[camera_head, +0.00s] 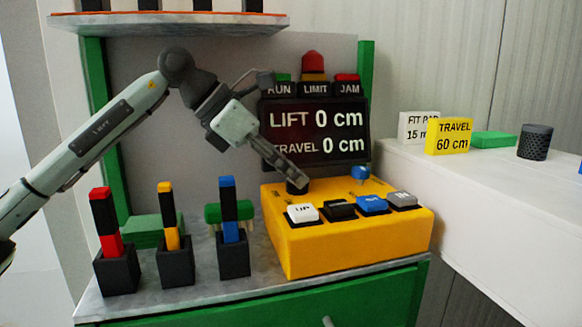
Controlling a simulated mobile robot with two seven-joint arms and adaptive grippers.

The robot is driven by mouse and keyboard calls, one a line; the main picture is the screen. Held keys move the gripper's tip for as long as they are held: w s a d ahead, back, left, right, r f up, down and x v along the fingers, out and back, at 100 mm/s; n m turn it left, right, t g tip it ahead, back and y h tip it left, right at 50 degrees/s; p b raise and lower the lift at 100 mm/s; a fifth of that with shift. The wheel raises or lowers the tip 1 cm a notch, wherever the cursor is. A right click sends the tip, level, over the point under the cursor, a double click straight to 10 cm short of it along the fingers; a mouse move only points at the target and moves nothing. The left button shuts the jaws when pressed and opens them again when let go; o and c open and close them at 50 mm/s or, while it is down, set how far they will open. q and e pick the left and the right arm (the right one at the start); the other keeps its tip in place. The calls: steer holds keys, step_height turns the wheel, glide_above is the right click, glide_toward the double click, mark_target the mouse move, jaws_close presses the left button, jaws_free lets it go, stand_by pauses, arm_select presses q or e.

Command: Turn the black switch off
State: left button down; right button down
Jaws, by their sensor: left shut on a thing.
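The yellow control box (335,243) stands on the bench at the right. A small black switch (297,188) sits on its back left top, mostly hidden by my gripper. My left gripper (298,180) reaches down from the upper left, with its fingertips at this switch and shut on it. Which way the switch is turned cannot be made out. A blue knob (360,173) sits further right on the box. Along the front edge are a white UP button (302,213), a black button (339,209), a blue button (372,204) and a grey button (402,199). My right gripper is not in view.
A display (314,133) behind the box reads LIFT 0 cm and TRAVEL 0 cm, below RUN, LIMIT and JAM lamps. Black holders with red (117,274), yellow (172,265) and blue (233,256) pieces stand at left. A white counter (480,185) lies right.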

arm_select(q)
steer(key=shift+r, duration=0.1)
stand_by(0.3)
steer(key=c, duration=1.6)
jaws_free()
steer(key=shift+o, duration=0.2)
steer(key=shift+a, duration=0.15)
steer(key=s+a, duration=0.3)
steer(key=a, duration=0.9)
steer(key=shift+s+r, duration=0.35)
steer(key=shift+s, duration=0.05)
